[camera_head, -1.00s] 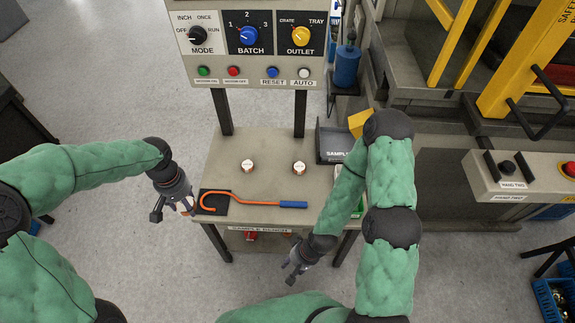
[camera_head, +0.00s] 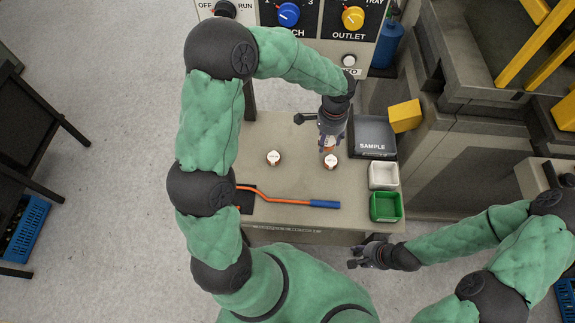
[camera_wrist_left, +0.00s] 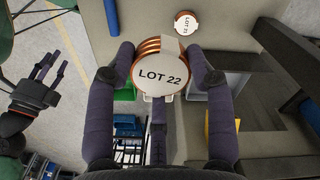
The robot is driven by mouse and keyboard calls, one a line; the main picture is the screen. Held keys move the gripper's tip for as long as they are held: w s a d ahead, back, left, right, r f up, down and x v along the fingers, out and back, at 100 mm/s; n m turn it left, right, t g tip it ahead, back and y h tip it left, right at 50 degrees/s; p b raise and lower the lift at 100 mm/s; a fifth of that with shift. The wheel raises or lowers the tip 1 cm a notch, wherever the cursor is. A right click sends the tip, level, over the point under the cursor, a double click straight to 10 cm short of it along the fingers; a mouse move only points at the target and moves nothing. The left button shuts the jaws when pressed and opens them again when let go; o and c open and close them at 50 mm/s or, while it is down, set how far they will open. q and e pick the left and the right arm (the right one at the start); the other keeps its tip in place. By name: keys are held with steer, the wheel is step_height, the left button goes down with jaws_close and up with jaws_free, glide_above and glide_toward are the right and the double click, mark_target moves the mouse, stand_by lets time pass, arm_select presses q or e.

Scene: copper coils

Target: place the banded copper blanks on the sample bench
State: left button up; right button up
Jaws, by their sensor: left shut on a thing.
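My left gripper (camera_head: 329,143) is above the right side of the sample bench (camera_head: 300,225), shut on a copper blank. In the left wrist view the held blank (camera_wrist_left: 162,75) has a white face reading LOT 22 and copper bands. Two white-topped blanks stand on the bench: a left blank (camera_head: 273,157) and a right blank (camera_head: 331,161), close below the left gripper. A blank marked LOT 21 (camera_wrist_left: 186,23) shows beyond the held one. My right gripper (camera_head: 357,256) is empty and open off the bench's front edge; it also shows in the left wrist view (camera_wrist_left: 38,76).
An orange hooked rod with blue handle (camera_head: 325,204) lies along the front of the bench. A grey SAMPLE tray (camera_head: 372,147), a white bin (camera_head: 384,176) and a green bin (camera_head: 386,207) line the right side. The control panel (camera_head: 318,18) stands behind.

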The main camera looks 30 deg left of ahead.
arm_select(q)
steer(key=w+d+f+m+b, duration=0.35)
steer(key=f+m, duration=0.55)
steer(key=m, duration=0.4)
steer(key=m+b, duration=0.2)
steer(key=b, duration=0.3)
glide_above(302, 162)
steer(key=f, duration=1.1)
steer(key=shift+w+d, duration=0.1)
steer(key=shift+d, duration=0.2)
steer(key=shift+a+f, duration=0.2)
steer(key=shift+f, duration=0.05)
steer(key=shift+a+f+b, duration=0.15)
steer(key=shift+f+b, duration=0.75)
steer(key=shift+f, duration=0.75)
